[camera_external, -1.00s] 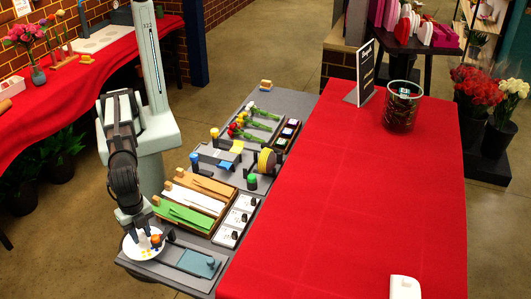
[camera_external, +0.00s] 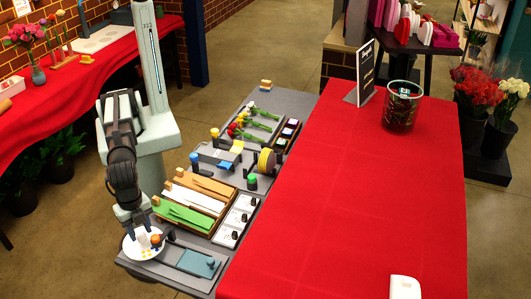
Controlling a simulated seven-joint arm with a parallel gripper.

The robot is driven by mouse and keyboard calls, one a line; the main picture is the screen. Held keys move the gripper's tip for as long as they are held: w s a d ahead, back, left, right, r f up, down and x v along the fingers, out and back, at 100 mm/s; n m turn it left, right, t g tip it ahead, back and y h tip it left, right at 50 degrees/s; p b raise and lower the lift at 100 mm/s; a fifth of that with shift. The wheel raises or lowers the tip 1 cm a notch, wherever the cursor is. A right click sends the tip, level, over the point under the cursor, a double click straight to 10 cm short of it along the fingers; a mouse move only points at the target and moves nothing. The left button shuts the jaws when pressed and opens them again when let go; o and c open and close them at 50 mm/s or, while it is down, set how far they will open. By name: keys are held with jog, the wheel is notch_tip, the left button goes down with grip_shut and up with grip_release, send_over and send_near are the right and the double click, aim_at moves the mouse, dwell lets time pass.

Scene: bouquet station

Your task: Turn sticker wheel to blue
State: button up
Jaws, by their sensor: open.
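The sticker wheel (camera_external: 134,252) is a white round disc at the near left end of the grey work surface. Small yellow, orange and blue patches show on it; which colour is at a set position is too small to tell. My gripper (camera_external: 143,228) is open, pointing down over the far edge of the wheel. It partly hides that edge, and I cannot tell whether the fingers touch the wheel.
A dark knob-like part (camera_external: 169,234) stands right of the wheel. A grey tray with a blue pad (camera_external: 197,264) lies in front. Trays of green (camera_external: 185,216), white and brown sheets stand behind. The red table (camera_external: 340,220) is mostly clear.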

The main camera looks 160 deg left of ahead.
aim_at(142, 235)
notch_tip(142, 235, up, 12)
jog(key=shift+a+r, duration=0.15)
dwell(0.4)
jog(key=d+f+m+h, duration=0.1)
jog(key=d+f+m, duration=0.2)
jog(key=d+f, duration=0.65)
jog(key=d+f+m+g+h, duration=0.1)
jog(key=d+f+m, duration=0.3)
jog(key=f, duration=1)
jog(key=d+f+m, duration=0.2)
jog(key=d+f, duration=0.7)
jog(key=f, duration=0.3)
jog(key=s+f, duration=0.4)
jog(key=f, duration=0.4)
jog(key=s+a+f+n+g+y, duration=0.1)
jog(key=s+a+f+n+g, duration=0.15)
jog(key=s+a+f, duration=1.45)
jog(key=s+a+f+n+g, duration=0.1)
jog(key=s+a, duration=0.3)
jog(key=s, duration=0.7)
jog(key=s+a+f+n+g+y, duration=0.1)
jog(key=s+a+f+n+g, duration=0.1)
jog(key=s, duration=0.9)
jog(key=shift+s+a, duration=0.4)
jog(key=shift+a, duration=0.5)
